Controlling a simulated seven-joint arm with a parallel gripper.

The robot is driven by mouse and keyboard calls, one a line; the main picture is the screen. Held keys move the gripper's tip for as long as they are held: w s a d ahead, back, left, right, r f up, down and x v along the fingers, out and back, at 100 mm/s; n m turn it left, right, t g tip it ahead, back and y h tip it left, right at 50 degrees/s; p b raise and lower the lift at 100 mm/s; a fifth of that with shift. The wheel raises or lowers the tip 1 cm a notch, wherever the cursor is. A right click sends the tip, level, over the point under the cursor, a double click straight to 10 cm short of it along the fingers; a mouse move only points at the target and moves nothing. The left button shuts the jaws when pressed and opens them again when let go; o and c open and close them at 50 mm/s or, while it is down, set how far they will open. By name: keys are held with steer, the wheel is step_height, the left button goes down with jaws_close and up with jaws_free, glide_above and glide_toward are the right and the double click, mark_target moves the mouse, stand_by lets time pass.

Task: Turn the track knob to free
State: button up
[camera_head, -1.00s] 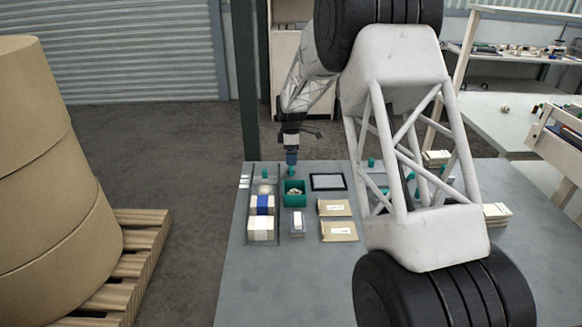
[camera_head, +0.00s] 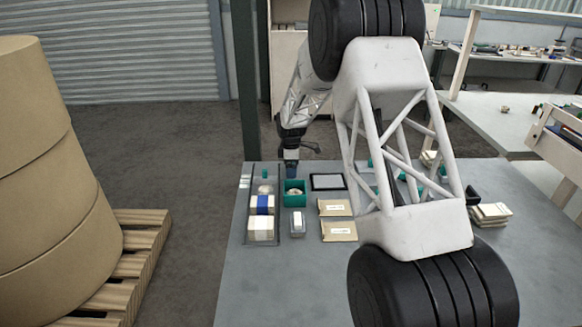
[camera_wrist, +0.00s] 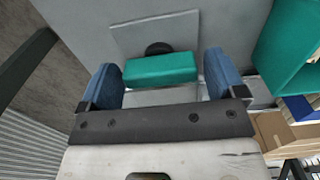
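The teal bar-shaped knob (camera_wrist: 160,69) sits on a black round base (camera_wrist: 158,48) on a grey plate (camera_wrist: 125,38) in the wrist view. My gripper (camera_wrist: 163,77) is open, with one blue finger beside each end of the bar. The left finger is very close to the bar's end; I cannot tell whether it touches. A narrow gap shows at the right finger. In the head view my gripper (camera_head: 290,170) is low at the table's far edge, and the knob under it cannot be made out. No free marking is readable.
A teal bin (camera_head: 294,200) stands just in front of my gripper and shows at the right of the wrist view (camera_wrist: 292,40). A dark-framed panel (camera_head: 327,182), brown packets (camera_head: 334,207) and a tray with white and blue packs (camera_head: 262,215) lie nearby. The table's front left is clear.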

steer(key=c, duration=0.7)
steer(key=shift+m, duration=0.3)
steer(key=m, duration=0.7)
steer(key=shift+m, duration=0.4)
steer(key=m, duration=0.8)
steer(key=shift+m, duration=0.4)
